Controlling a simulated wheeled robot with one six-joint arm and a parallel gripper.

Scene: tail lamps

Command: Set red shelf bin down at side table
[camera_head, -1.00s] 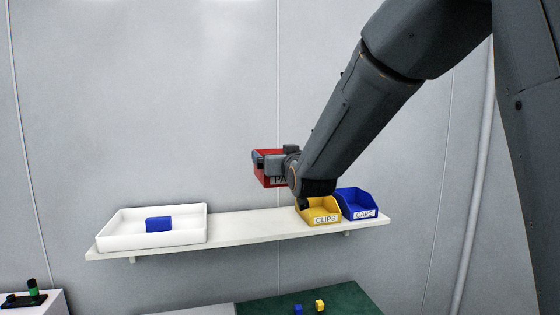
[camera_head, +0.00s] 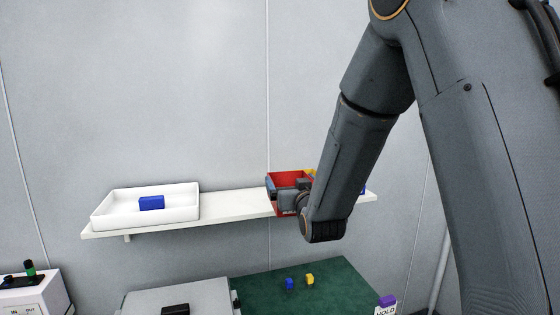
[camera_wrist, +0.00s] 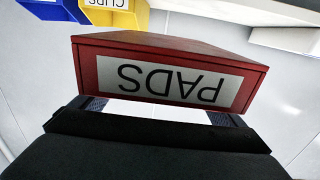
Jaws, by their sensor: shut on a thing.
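The red shelf bin (camera_head: 291,180) is held by my gripper (camera_head: 288,196) in front of the wall shelf (camera_head: 235,204) in the head view. In the wrist view the red bin (camera_wrist: 168,50) fills the upper middle, its white PADS label upside down in the picture. My gripper's two fingers (camera_wrist: 160,110) show at either side below the label, shut on the bin. The side table is not named by any mark; a grey-topped surface (camera_head: 205,297) and a green mat (camera_head: 300,272) lie below the shelf.
A white tray (camera_head: 105,219) with a blue block (camera_head: 151,202) stands on the shelf's left. A yellow CLIPS bin (camera_wrist: 134,17) and a blue bin (camera_wrist: 58,10) stand near each other. Small blue and yellow blocks (camera_head: 309,279) sit on the green mat. A purple-topped HOLD piece (camera_head: 387,303) is lower right.

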